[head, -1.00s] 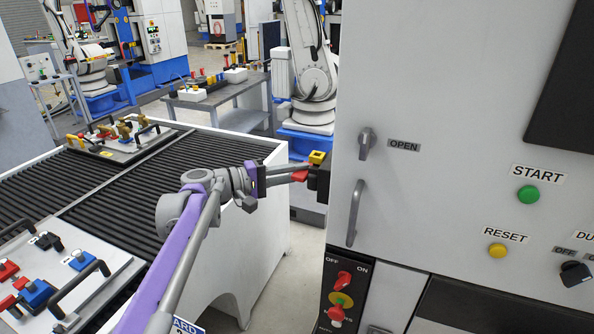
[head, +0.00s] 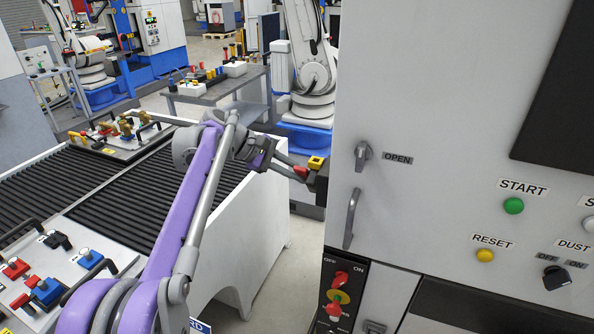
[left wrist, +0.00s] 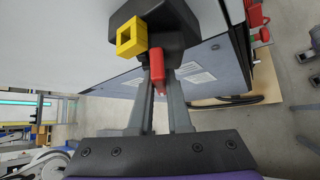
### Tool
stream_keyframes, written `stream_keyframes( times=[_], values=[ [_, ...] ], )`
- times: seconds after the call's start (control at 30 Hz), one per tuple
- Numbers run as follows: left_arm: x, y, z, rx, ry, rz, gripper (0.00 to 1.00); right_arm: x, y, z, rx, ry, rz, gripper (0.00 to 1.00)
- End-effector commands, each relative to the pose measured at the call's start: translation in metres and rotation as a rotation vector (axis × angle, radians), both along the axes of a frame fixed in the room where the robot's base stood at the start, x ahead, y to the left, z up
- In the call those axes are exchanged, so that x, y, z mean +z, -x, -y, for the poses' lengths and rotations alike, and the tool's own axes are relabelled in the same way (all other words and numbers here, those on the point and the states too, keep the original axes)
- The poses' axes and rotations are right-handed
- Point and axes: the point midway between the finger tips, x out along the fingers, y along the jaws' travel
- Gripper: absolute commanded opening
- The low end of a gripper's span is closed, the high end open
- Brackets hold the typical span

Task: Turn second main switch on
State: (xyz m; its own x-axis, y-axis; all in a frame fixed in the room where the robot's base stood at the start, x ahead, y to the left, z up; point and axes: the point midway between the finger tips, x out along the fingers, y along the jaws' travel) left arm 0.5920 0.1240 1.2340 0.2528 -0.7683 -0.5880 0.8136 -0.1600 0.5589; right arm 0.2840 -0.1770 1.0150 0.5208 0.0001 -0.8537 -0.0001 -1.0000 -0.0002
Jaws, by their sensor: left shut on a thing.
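A black switch box (head: 321,184) with a yellow square piece (head: 315,163) and a red lever (head: 301,171) sticks out from the left side of the grey cabinet. My left gripper (head: 293,168) reaches it from the left, and its fingers are shut on the red lever. In the left wrist view the red lever (left wrist: 158,73) lies between the two fingers, below the yellow square piece (left wrist: 131,37) and the black box (left wrist: 172,22). The lever's on or off marking is not visible. My right gripper is not in view.
The cabinet front (head: 440,110) has an OPEN knob (head: 362,155), a handle (head: 351,218), START and RESET buttons, and a lower panel with red switches (head: 341,279) marked OFF and ON. A slatted white bench (head: 255,220) stands left, with floor between it and the cabinet.

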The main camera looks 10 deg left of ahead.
Motion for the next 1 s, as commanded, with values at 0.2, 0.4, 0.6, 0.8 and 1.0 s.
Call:
stream_keyframes(
  times=[0.2, 0.4, 0.6, 0.8, 1.0],
  values=[
    [0.0022, -0.0038, 0.0005, -0.001, -0.039, -0.201, 0.0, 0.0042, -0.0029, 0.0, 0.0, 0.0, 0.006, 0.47],
    [0.0019, -0.0053, 0.0014, 0.0, -0.072, -0.376, 0.0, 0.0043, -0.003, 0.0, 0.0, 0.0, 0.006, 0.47],
    [0.0017, -0.0059, 0.0012, 0.001, -0.091, -0.477, 0.0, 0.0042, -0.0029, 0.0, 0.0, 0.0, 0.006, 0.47],
    [0.0016, -0.0063, 0.0014, 0.001, -0.104, -0.542, 0.0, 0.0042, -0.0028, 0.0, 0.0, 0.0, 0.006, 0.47],
    [0.0018, -0.0065, 0.0016, 0.0, -0.112, -0.581, 0.0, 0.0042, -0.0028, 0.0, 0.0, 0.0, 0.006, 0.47]
  ],
)
